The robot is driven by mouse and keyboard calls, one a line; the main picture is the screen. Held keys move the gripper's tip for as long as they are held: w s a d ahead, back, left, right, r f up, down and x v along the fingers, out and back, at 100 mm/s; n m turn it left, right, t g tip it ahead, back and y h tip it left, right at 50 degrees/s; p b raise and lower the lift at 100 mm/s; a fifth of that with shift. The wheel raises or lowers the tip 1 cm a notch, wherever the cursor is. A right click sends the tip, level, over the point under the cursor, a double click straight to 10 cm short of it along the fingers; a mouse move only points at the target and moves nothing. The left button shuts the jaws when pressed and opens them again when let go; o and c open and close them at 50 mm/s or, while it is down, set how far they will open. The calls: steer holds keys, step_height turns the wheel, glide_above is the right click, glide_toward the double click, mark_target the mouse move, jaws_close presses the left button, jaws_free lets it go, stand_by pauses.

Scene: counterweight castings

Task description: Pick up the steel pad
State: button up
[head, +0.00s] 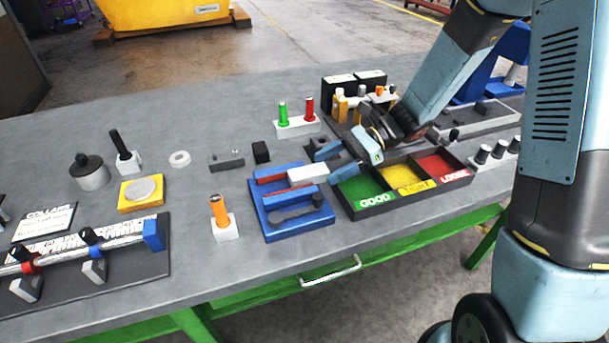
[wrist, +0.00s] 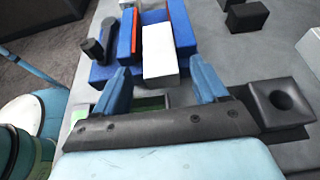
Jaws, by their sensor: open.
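A pale rectangular block, apparently the steel pad (head: 308,174), lies across the blue fixture (head: 296,231) at its right side. It also shows in the wrist view (wrist: 160,64), in front of my fingers. My gripper (head: 333,164) is open and empty, just right of the block in the head view. In the wrist view my two blue fingers (wrist: 161,80) are spread, one toward each side of the block's near end.
A black tray with green, yellow and red compartments (head: 374,212) stands right of the fixture. A dark block with a round hollow (wrist: 277,103) is close to my right finger in the wrist view. An orange-handled tool (head: 219,213) stands left of the fixture.

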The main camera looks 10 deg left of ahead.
steer(key=shift+s+a+f, duration=0.25)
steer(key=shift+s+a, duration=0.05)
steer(key=shift+a, duration=0.15)
jaws_close()
stand_by(0.4)
